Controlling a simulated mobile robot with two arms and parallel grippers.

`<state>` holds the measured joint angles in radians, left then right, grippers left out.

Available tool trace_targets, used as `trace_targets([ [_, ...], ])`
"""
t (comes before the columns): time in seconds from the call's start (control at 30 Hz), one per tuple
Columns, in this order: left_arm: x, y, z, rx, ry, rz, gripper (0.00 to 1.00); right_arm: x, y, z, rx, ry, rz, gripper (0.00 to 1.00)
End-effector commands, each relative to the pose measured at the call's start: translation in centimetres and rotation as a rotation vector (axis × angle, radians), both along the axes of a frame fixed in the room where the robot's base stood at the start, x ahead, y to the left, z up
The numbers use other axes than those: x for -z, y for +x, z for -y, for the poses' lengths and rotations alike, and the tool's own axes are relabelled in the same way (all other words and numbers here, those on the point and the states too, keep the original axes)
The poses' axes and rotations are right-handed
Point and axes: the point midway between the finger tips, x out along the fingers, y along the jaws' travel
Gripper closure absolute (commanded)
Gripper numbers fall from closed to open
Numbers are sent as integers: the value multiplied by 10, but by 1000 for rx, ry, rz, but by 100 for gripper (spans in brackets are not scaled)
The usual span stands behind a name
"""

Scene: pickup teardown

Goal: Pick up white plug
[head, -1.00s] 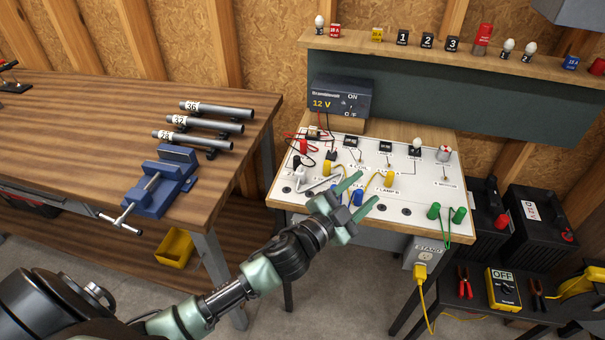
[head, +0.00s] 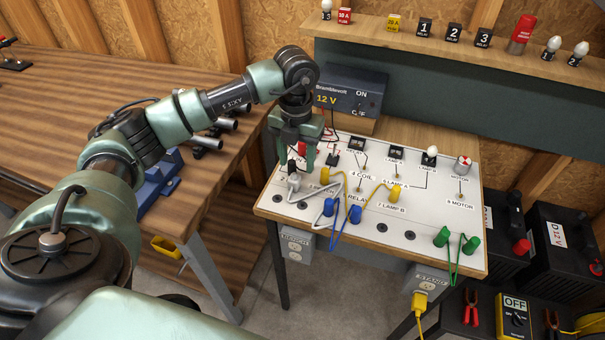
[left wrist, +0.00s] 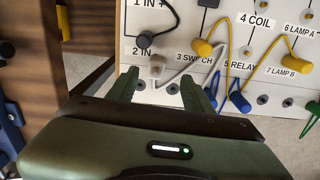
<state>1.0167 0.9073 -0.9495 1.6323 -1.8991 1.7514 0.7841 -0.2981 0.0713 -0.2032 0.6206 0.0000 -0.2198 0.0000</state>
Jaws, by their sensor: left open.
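The white plug (head: 294,181) stands near the left front of the white circuit board (head: 410,236), with a white cable running right from it. In the left wrist view, the white plug (left wrist: 157,68) is by the "2 IN" label, between and slightly beyond my fingertips. My left gripper (head: 297,160) points down just above and behind the plug in the head view. Its two green fingers are apart with nothing held, and in the left wrist view the gripper (left wrist: 161,84) straddles the plug's line. My right gripper is not in view.
Yellow plugs (head: 331,177), blue plugs (head: 354,214) and green plugs (head: 442,237) stand on the board to the right. A black plug (left wrist: 142,42) is near the white one. A 12 V supply box (head: 350,90) stands behind. A wooden bench (head: 60,110) is at left.

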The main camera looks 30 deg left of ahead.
Motion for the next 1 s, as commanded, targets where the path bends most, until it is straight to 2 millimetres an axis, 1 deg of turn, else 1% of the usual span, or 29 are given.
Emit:
trace_targets([
  [0.1, 14, -1, 0, 2, 0, -4, 49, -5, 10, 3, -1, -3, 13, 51],
  [0.2, 24, -1, -1, 1, -2, -5, 49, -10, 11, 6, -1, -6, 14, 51],
  [0.27, 31, 0, -3, 1, -1, -5, 49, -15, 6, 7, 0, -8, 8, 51],
  [0.4, 54, 2, -6, 2, -3, -5, 49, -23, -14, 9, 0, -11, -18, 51],
  [0.5, 65, 2, -5, 4, -5, -2, 49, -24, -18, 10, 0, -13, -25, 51],
  [0.6, 70, 2, -5, 4, -4, -1, 49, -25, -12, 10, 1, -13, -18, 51],
  [0.77, 71, 2, -5, 5, -4, 0, 49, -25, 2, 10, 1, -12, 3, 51],
  [0.8, 71, 2, -5, 5, -4, 0, 52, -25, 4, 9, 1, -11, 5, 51],
  [0.87, 70, 2, -5, 4, -4, 0, 69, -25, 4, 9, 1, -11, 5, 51],
  [0.9, 70, 2, -5, 4, -4, 0, 80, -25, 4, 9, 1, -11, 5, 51],
  [0.97, 70, 2, -5, 4, -4, 0, 96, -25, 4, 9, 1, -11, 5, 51],
  [1.0, 70, 2, -5, 4, -4, 0, 100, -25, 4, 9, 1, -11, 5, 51],
])
